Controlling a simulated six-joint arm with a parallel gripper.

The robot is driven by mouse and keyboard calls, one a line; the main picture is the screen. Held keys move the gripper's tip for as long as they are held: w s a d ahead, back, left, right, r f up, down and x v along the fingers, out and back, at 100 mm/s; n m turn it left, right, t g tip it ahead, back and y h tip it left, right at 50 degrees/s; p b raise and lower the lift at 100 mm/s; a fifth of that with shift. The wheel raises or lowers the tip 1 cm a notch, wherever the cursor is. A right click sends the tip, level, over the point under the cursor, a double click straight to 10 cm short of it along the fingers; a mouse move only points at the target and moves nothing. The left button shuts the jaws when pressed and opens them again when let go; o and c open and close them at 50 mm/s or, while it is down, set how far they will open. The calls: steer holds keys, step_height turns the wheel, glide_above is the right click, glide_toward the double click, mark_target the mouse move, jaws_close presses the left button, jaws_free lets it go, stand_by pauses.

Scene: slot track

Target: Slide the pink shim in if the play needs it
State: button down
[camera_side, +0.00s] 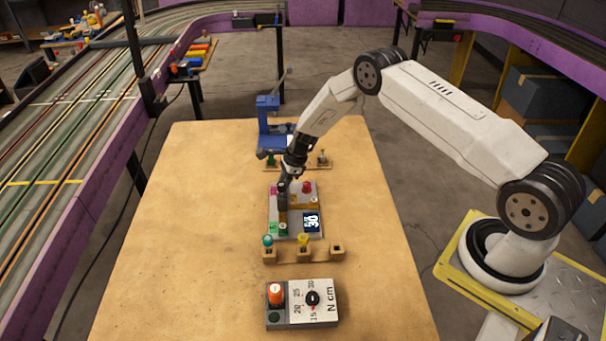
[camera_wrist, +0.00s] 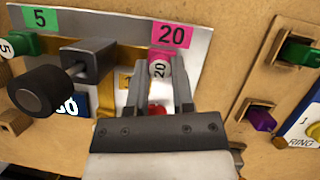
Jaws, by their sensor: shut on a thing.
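The pink shim (camera_wrist: 160,70) has a round white end marked 20 and sits between the two fingers of my gripper (camera_wrist: 159,88), beside the pink 20 label (camera_wrist: 171,35) on the grey fixture. My gripper is shut on the pink shim. Its lower part is hidden, so I cannot tell how deep it sits. A green shim marked 5 (camera_wrist: 20,43) is by the green 5 label (camera_wrist: 40,19). The display (camera_side: 312,222) appears to read 30.
A red knob (camera_side: 307,187) stands on the fixture. A wooden rack (camera_side: 320,256) in front holds teal (camera_side: 267,241) and yellow (camera_side: 303,240) pegs. A torque dial unit (camera_side: 313,300) is nearer. A blue stand (camera_side: 268,125) is behind. The table's left side is clear.

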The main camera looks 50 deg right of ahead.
steer(key=shift+s+a, duration=0.65)
steer(key=shift+a, duration=0.05)
steer(key=shift+c, duration=2.4)
jaws_free()
steer(key=shift+f, duration=0.1)
